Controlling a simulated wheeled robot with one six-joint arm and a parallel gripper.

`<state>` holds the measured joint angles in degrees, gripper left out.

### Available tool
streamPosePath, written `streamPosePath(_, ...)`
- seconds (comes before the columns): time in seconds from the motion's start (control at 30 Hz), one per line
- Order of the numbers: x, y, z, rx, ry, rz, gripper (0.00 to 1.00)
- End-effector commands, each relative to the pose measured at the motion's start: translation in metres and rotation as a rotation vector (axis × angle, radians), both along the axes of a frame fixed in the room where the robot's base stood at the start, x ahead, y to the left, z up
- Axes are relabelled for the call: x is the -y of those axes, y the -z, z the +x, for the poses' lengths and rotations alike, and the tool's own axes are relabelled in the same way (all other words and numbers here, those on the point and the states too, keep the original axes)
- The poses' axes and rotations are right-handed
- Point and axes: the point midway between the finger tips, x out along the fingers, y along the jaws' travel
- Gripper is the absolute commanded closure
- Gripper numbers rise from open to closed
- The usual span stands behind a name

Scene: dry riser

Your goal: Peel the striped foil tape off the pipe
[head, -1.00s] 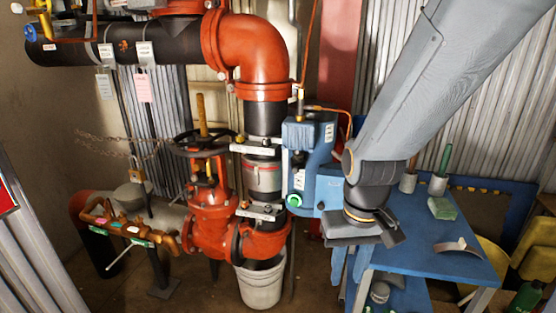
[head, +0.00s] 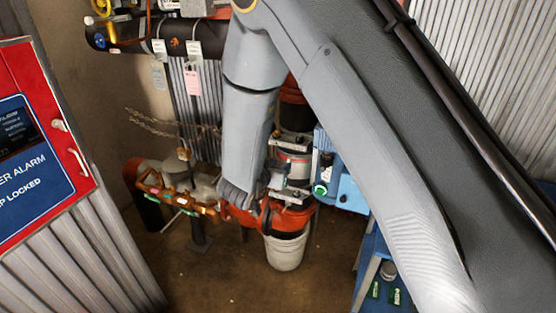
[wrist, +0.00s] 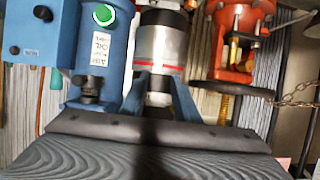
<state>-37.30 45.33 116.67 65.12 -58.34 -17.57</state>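The striped foil tape (wrist: 160,48) is a silver band with a red line around the dark upright pipe (wrist: 158,18). It also shows in the head view (head: 291,163), between clamps and partly behind my arm. My gripper (wrist: 160,84) is open in the wrist view, its two blue fingers apart. They point toward the pipe, one to each side of the band's near edge in the picture. I cannot tell whether they touch it. In the head view my fingers are hidden, and my forearm covers much of the pipework.
A blue box (head: 325,165) with a green-ringed button stands close beside the pipe. The red valve (wrist: 240,45) and its handwheel are on the other side. A white bucket (head: 287,250) is below. A red alarm cabinet (head: 45,140) stands left. The floor between is open.

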Motion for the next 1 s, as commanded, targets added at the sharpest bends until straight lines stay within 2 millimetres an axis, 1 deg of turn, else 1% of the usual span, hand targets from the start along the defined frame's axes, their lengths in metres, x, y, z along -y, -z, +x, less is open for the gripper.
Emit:
streamPosePath(0.07, 0.002, 0.001, 0.003, 0.005, 0.007, -0.006, 0.72)
streamPosePath(0.17, 0.006, 0.005, 0.013, 0.005, 0.008, -0.007, 0.72)
streamPosePath(0.4, 0.017, 0.018, 0.044, 0.006, 0.006, -0.005, 0.72)
streamPosePath(0.6, 0.023, 0.026, 0.061, 0.005, 0.005, -0.005, 0.72)
streamPosePath(0.73, 0.024, 0.028, 0.066, 0.006, 0.006, -0.005, 0.72)
streamPosePath(0.97, 0.025, 0.029, 0.066, 0.005, 0.005, -0.004, 0.72)
streamPosePath(1.0, 0.025, 0.029, 0.066, 0.005, 0.005, -0.004, 0.75)
